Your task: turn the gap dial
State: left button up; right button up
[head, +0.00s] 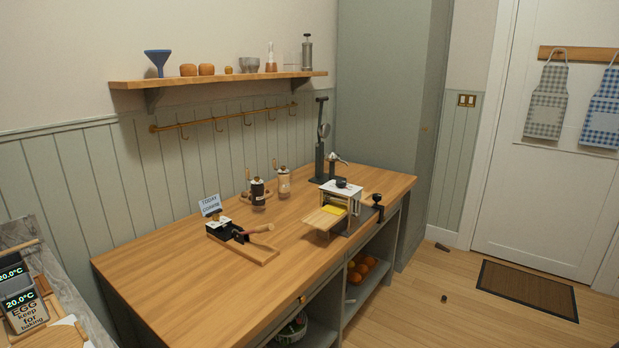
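A small machine (341,195) with a pale body stands near the right end of the wooden counter. A wooden board (322,218) slopes from its front, and something yellow (333,210) lies at its mouth. A small black round part (341,183) sits on its top; it may be the gap dial, but it is too small to tell. A black knobbed part (377,199) stands at the machine's right, by the counter edge. Neither of my grippers is in view.
Wooden counter (180,275) is clear at its front left. A black device on a board (240,240), two grinders (257,192) and a tall black stand (320,150) stand on it. A shelf (220,80) hangs above. Floor at right is mostly open.

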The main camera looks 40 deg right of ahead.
aim_at(342, 184)
jog(key=l+u, duration=0.25)
jog(key=l, duration=0.15)
jog(key=l+u, duration=0.25)
jog(key=l, duration=0.15)
jog(key=l+u, duration=0.15)
jog(key=l, duration=0.45)
jog(key=k+l+u, duration=0.1)
jog(key=l, duration=0.45)
jog(key=k+l+u, duration=0.15)
jog(key=l, duration=0.45)
